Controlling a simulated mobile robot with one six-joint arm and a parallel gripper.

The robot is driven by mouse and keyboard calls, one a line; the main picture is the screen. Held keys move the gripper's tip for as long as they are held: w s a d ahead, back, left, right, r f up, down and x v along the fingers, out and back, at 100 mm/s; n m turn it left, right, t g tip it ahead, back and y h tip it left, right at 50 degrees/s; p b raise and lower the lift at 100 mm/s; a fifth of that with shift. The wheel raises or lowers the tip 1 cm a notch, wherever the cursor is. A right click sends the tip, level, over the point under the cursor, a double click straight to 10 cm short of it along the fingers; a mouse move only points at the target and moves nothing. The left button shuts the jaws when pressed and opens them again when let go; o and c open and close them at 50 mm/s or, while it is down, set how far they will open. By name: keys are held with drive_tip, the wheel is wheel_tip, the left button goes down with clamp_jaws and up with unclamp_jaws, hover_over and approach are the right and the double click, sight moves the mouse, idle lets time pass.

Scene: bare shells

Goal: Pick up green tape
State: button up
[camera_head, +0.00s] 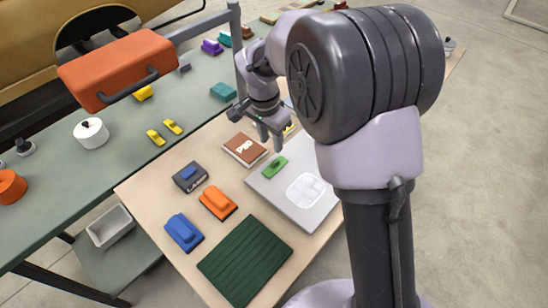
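A small green object (274,167), which looks like the green tape, lies on a flat light-grey panel (262,188) on the wooden table. My gripper (272,141) points down a little above and behind the green tape, apart from it. Its two fingers show a gap between them, and nothing is seen held. My arm covers part of the table to the right.
A brown book (245,149) lies just left of the gripper. Orange (217,202), blue (184,232) and dark (190,177) blocks and a dark green mat (245,260) lie nearby.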

sight(275, 162)
drive_tip(key=f+b, duration=0.1)
drive_tip(key=f, duration=0.2)
drive_tip(key=w+f+b, duration=0.1)
drive_tip(key=f, duration=0.3)
drive_tip(key=d+f+b, duration=0.1)
drive_tip(key=f+b, duration=0.1)
drive_tip(key=f, duration=0.2)
drive_tip(key=shift+w, duration=0.3)
drive_tip(key=shift+r, duration=0.1)
drive_tip(key=shift+c, duration=0.7)
clamp_jaws()
